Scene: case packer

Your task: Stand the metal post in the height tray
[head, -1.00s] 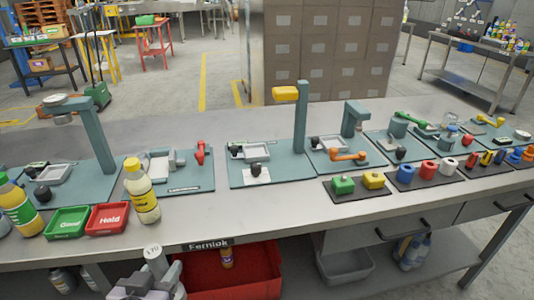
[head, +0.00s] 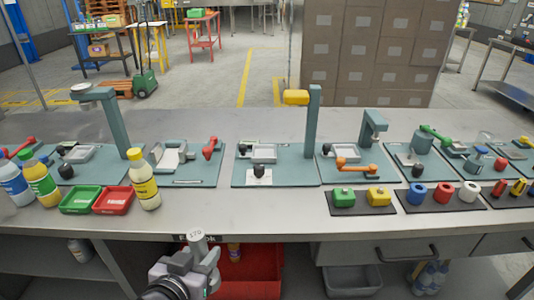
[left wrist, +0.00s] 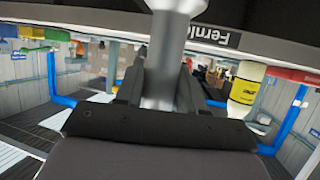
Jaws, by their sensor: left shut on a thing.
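My left gripper (head: 200,262) is shut on the metal post (head: 196,237), a grey cylinder with "170" on its top end. It holds the post roughly upright in front of the bench's front edge, apart from the bench top. In the left wrist view the post (left wrist: 166,60) stands between the two fingers (left wrist: 160,90). Small grey trays sit on teal station plates: one (head: 275,153) by the tall column with a yellow head (head: 296,97), one (head: 90,153) at the left station. No readable label shows which is the height tray. My right gripper is out of view.
Green (head: 80,211) and red (head: 113,211) trays and a yellow bottle (head: 144,190) stand left near the front edge. Black mats with coloured pieces (head: 344,197) lie right. The bench front strip (head: 240,212) between is clear. A red bin (head: 255,272) sits below.

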